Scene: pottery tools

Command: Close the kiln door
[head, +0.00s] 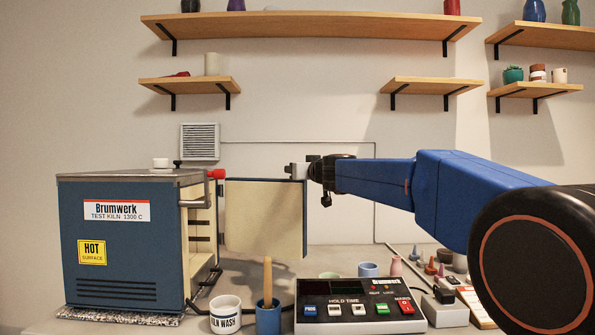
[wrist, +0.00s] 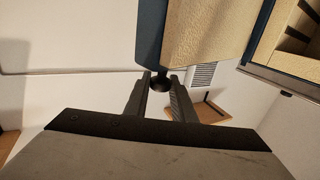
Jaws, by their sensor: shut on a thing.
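The blue kiln (head: 128,262) stands at the left, its opening facing right, with cream lining and shelves partly showing. Its door (head: 264,218) stands wide open, swung out behind the opening with the cream inner face toward the head camera. My gripper (head: 297,171) is at the door's upper right edge. The kiln's opening also shows in the wrist view (wrist: 297,35), at the upper right.
A white kiln wash cup (head: 225,318) and a blue cup (head: 267,320) with a wooden stick stand in front of the opening. A control box (head: 355,308) sits right of them. Several small coloured cones (head: 430,267) stand farther right. Shelves (head: 310,30) hang above.

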